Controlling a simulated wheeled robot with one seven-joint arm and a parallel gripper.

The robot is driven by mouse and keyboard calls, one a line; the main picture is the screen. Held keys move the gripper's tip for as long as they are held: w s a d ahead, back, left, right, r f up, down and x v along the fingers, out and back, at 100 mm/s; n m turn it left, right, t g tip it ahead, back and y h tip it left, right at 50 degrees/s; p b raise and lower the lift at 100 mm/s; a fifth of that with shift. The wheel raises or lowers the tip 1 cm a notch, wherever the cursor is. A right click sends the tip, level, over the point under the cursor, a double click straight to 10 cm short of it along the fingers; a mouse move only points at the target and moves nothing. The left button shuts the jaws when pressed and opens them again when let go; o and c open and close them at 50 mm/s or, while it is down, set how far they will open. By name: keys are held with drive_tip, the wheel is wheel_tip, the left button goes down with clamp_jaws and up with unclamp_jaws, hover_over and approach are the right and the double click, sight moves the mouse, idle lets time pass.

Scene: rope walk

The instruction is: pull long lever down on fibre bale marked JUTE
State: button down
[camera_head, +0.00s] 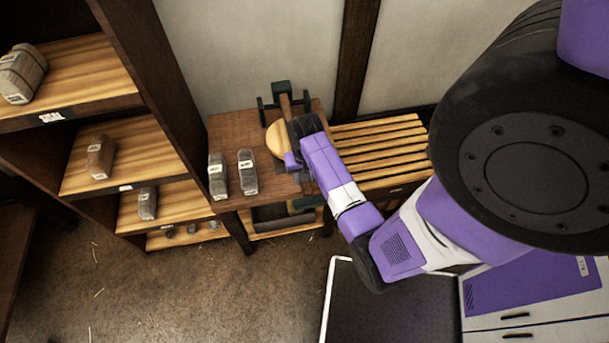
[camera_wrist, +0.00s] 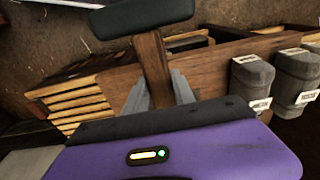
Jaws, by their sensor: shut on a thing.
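My gripper (camera_wrist: 160,88) is shut on a brown wooden bar, which I take for the long lever (camera_wrist: 152,60). One grey finger lies on each side of it. A dark green crosspiece (camera_wrist: 143,15) caps the bar's far end. In the head view the bar (camera_head: 286,105) rises behind my wrist at the table's back, and my fingers are hidden. Two grey wrapped bales with white labels, a left one (camera_head: 217,177) and a right one (camera_head: 247,172), stand left of my gripper, apart from it. I cannot read JUTE on either label.
The wooden table (camera_head: 228,127) bears the bales and a round wooden disc (camera_head: 275,140). A slatted wooden rack (camera_head: 385,130) adjoins its right side. Shelves (camera_head: 120,155) with more bales stand at left. A dark white-rimmed tray (camera_head: 385,310) lies in front. The floor at lower left is open.

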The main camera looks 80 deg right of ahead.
drive_tip(key=shift+f, duration=0.3)
drive_tip(key=c, duration=1)
unclamp_jaws()
drive_tip(key=shift+c, duration=0.2)
drive_tip(key=shift+r, duration=0.15)
drive_tip(key=shift+s+a+r, duration=0.1)
drive_tip(key=shift+a+r, duration=0.05)
drive_tip(key=shift+r, duration=1.75)
drive_tip(key=shift+s+a+r, duration=0.1)
drive_tip(key=shift+a+r, duration=0.05)
drive_tip(key=shift+r, duration=1.75)
